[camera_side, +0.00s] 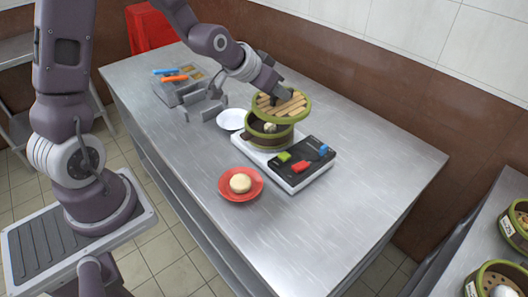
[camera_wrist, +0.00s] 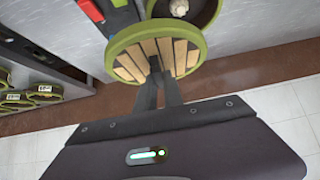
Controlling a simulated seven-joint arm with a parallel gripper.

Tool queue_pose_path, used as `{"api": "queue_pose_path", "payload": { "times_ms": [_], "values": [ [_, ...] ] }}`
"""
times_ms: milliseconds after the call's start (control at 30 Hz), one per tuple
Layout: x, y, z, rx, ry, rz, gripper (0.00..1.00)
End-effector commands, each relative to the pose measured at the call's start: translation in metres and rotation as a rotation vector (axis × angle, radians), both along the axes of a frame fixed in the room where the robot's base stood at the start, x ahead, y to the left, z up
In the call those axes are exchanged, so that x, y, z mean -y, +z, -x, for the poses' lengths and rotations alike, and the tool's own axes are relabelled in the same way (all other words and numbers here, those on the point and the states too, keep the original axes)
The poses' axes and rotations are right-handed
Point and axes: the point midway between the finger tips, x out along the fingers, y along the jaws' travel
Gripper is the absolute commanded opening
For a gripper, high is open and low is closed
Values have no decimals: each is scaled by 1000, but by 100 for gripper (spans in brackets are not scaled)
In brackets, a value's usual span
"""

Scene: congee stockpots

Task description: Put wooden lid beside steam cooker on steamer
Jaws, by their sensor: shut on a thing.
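The wooden lid (camera_side: 270,106) is round with light slats and a green rim. My gripper (camera_side: 279,93) is shut on it and holds it above the steamer, slightly tilted. In the wrist view the lid (camera_wrist: 155,58) hangs at the fingers of my gripper (camera_wrist: 157,76). The steamer (camera_side: 258,138) is a round green-rimmed basket on the steam cooker (camera_side: 290,180), a pale base with a dark panel and green, red and blue controls. A pale bun (camera_side: 270,127) shows inside the open steamer. The lid hides part of the steamer's opening.
A white plate (camera_side: 231,119) lies to the left. A metal rack (camera_side: 201,104) with utensils is farther left. More steamers (camera_side: 492,278) stand on the right counter. The table's right side is clear.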

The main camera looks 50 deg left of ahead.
Motion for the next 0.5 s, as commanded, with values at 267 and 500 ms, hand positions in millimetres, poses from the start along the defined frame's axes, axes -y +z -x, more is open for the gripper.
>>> {"api": "queue_pose_path", "payload": {
  "times_ms": [267,500],
  "values": [
    [-22,-25,0,12,-12,33,0],
    [-68,-17,-22,6,-11,17,0]
  ]
}}
